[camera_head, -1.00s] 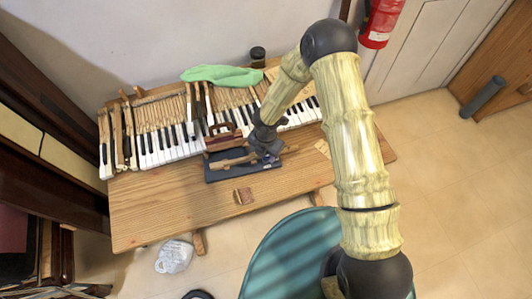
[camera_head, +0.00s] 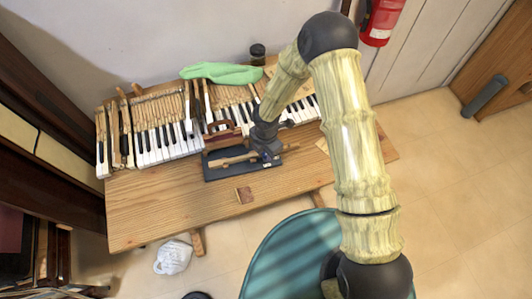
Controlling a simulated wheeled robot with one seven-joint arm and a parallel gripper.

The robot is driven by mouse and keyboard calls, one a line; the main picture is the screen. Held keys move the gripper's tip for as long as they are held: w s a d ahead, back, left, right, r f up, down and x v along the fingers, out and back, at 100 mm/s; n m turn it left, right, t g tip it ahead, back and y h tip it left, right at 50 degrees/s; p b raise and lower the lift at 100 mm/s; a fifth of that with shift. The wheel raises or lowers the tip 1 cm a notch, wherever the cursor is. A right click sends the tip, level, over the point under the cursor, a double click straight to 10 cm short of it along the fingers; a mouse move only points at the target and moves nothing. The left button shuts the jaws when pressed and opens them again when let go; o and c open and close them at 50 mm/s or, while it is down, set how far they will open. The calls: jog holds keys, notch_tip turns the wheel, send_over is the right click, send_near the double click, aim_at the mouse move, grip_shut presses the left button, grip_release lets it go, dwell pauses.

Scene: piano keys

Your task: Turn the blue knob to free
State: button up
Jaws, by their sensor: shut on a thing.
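My gripper (camera_head: 267,150) is low over the right part of a dark flat tray-like base (camera_head: 215,174) on the wooden table. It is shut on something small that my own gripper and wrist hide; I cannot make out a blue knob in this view. A light wooden piece (camera_head: 232,159) lies across the dark base, just left of my gripper. A reddish-brown wooden part (camera_head: 222,136) stands behind it, near the piano keys.
Piano keys (camera_head: 165,142) line the back of the wooden table (camera_head: 160,205). A green cloth (camera_head: 222,73) and a dark jar (camera_head: 257,54) lie behind them. The table's front left is clear.

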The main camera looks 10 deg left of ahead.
jog(key=m+b, duration=0.2)
jog(key=m, duration=0.1)
jog(key=shift+f+m, duration=0.1)
jog(key=shift+m, duration=0.3)
jog(key=m+b, duration=0.2)
jog(key=m, duration=0.1)
jog(key=shift+a+m, duration=0.1)
jog(key=shift+m, duration=0.2)
jog(key=m+b, duration=0.1)
jog(key=m, duration=0.2)
jog(key=shift+m, duration=0.3)
jog(key=shift+m+b, duration=0.85)
jog(key=shift+m, duration=0.85)
jog(key=shift+r, duration=0.2)
jog(key=o, duration=1)
notch_tip(320, 180, up, 17)
jog(key=shift+r+b, duration=0.15)
jog(key=shift+b, duration=0.2)
